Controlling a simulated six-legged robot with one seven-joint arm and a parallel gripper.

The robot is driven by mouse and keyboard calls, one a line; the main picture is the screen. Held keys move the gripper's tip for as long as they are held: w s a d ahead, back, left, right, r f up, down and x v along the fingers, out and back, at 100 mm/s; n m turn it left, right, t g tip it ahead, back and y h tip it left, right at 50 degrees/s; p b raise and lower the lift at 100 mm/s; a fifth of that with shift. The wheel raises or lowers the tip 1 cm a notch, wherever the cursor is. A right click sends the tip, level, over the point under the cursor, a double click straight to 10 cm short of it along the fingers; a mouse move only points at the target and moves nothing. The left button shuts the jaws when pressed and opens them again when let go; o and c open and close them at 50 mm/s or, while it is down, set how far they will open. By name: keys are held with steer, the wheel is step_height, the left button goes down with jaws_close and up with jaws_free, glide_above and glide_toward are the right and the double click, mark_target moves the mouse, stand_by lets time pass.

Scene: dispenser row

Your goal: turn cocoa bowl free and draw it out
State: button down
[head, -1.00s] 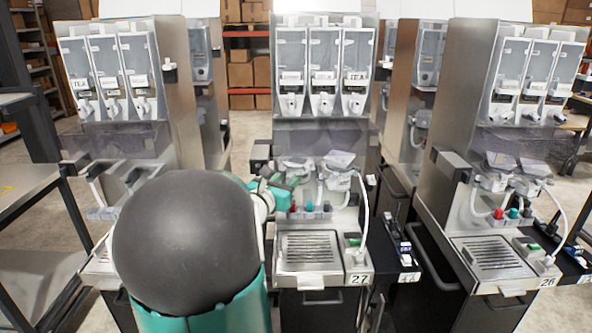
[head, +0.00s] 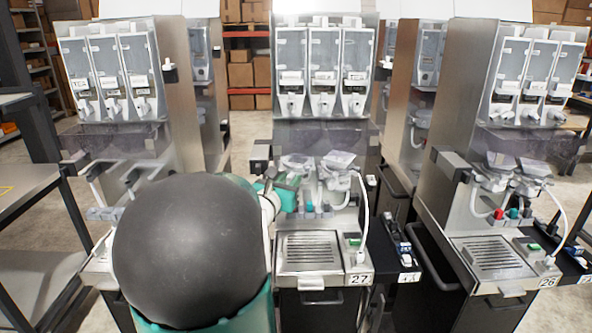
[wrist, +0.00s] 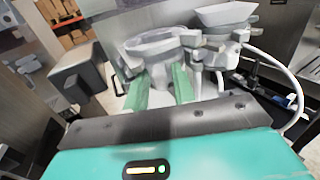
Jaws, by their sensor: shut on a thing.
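Two pale mixing bowls sit side by side on the front of the middle machine (head: 324,190), numbered 27. My gripper (head: 284,192) is at the left bowl (head: 297,162), below its rim. In the wrist view, my green fingers (wrist: 158,88) are shut on the lower part of this bowl (wrist: 155,44), which looks slightly tilted. I take it for the cocoa bowl; no readable name shows. The right bowl (head: 339,160) stands close beside it and also shows in the wrist view (wrist: 226,14). My fingertips are partly hidden by the bowl's fittings.
A white hose (head: 364,215) runs down the right of the machine. A slotted drip tray (head: 308,250) lies below. A dark block (wrist: 82,78) is left of the bowl in the wrist view. Similar machines stand at left and right (head: 495,160).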

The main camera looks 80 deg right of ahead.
steer(key=shift+s+d+r+n+t, duration=0.15)
steer(key=shift+s+r+n+t, duration=0.25)
steer(key=shift+s+t, duration=0.2)
steer(key=c, duration=1.3)
jaws_free()
steer(key=shift+f, duration=0.1)
steer(key=shift+o, duration=0.6)
steer(key=shift+d+f, duration=0.25)
steer(key=shift+d, duration=0.25)
steer(key=shift+a+r, duration=0.25)
steer(key=shift+a, duration=0.2)
steer(key=shift+d+f, duration=0.1)
steer(key=shift+w, duration=0.1)
